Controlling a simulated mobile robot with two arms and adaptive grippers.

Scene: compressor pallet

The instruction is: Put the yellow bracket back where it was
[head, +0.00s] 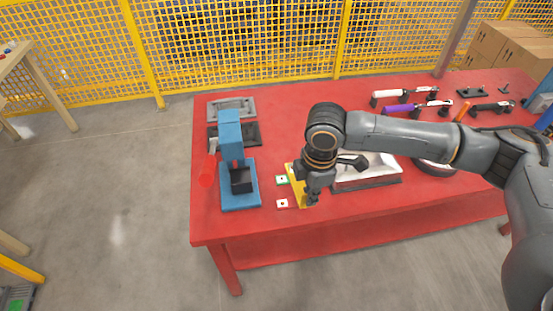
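The yellow bracket (295,186) is near the front edge of the red table (240,233), to the right of the blue press. It is partly hidden behind my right gripper (312,198), which points down right over it. I cannot tell whether the fingers are closed on the bracket or whether it touches the table. Two small tags, one green and white (282,180) and one red and white (282,203), lie just left of the bracket. My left gripper is not in view.
A metal tray (368,174) lies to the right under my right arm. Toggle clamps with white (388,94) and purple (398,109) handles lie at the back right. Yellow mesh fencing (240,40) runs behind.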

